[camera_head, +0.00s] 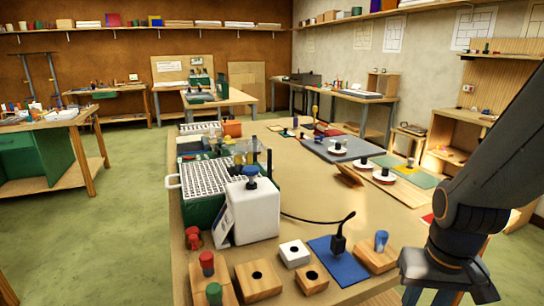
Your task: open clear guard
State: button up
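A grinder-like machine with a white housing (250,208) and a green base with a white grid top (212,183) stands on the near left part of the workbench. A blue knob (250,171) sits on top of the housing. I cannot clearly make out the clear guard; small upright see-through or dark shapes show just behind the knob, but their outline and position are too small to tell. My dark gripper (440,296) is at the bottom right, to the right of the machine and apart from it. Its fingertips are cut off by the frame edge, so its opening is unclear.
Wooden blocks with holes (258,281) and red and green knobs line the bench's near edge. A black plug-like piece stands on a blue mat (339,262), its cable running toward the machine. A wooden block holds a blue piece (381,241). The bench middle is fairly clear.

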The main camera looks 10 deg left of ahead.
aim_at(228, 139)
jog(key=u, duration=3.15)
jog(key=i, duration=3.1)
jog(key=z, duration=2.2)
jog(key=i, duration=1.8)
jog(key=z, duration=0.5)
